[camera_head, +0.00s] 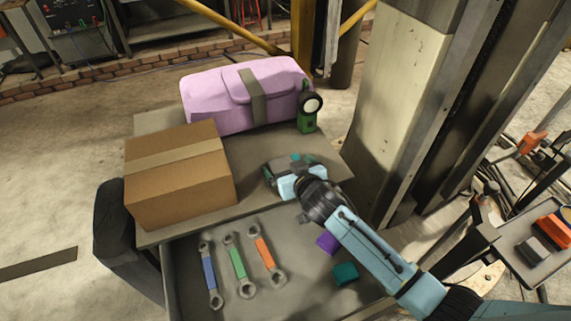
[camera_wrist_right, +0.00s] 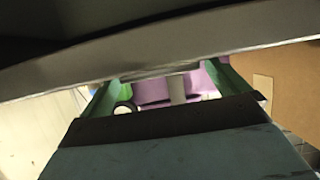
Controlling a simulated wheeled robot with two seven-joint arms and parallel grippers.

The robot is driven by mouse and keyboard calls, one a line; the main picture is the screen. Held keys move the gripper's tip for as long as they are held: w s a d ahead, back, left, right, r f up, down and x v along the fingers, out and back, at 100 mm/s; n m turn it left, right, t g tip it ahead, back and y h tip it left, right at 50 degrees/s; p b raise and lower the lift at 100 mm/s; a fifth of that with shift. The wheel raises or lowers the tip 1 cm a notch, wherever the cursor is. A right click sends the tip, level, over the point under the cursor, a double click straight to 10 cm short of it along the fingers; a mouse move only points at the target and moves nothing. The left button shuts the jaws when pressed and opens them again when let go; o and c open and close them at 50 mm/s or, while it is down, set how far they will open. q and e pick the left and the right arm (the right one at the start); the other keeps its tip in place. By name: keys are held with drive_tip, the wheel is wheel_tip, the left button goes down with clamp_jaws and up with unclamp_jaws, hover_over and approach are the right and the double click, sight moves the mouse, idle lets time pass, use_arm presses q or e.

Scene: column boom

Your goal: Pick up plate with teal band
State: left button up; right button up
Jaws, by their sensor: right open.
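I cannot clearly make out a plate with a teal band. In the head view my right gripper (camera_head: 290,176) is low over the right part of the grey cart top (camera_head: 265,150), and small teal patches show at its fingers. I cannot tell whether these belong to the gripper or to a thing beneath it. In the right wrist view the green-sided fingers (camera_wrist_right: 168,92) stand wide apart, with nothing seen clamped between them. A dark grey slab with a pale edge (camera_wrist_right: 180,62) crosses the upper part, very close to the camera; I cannot tell what it is. My left gripper is out of view.
A cardboard box (camera_head: 180,180), a pink case (camera_head: 230,95) and a green lamp (camera_head: 308,115) stand on the cart. Below, an open drawer holds blue (camera_head: 209,275), green (camera_head: 238,265) and orange (camera_head: 265,254) wrenches, plus purple (camera_head: 327,242) and teal (camera_head: 344,273) blocks. A column (camera_head: 390,90) rises right.

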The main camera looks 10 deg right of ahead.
drive_tip(key=c, duration=1.3)
drive_tip(key=shift+r, duration=0.1)
drive_tip(key=shift+r, duration=0.1)
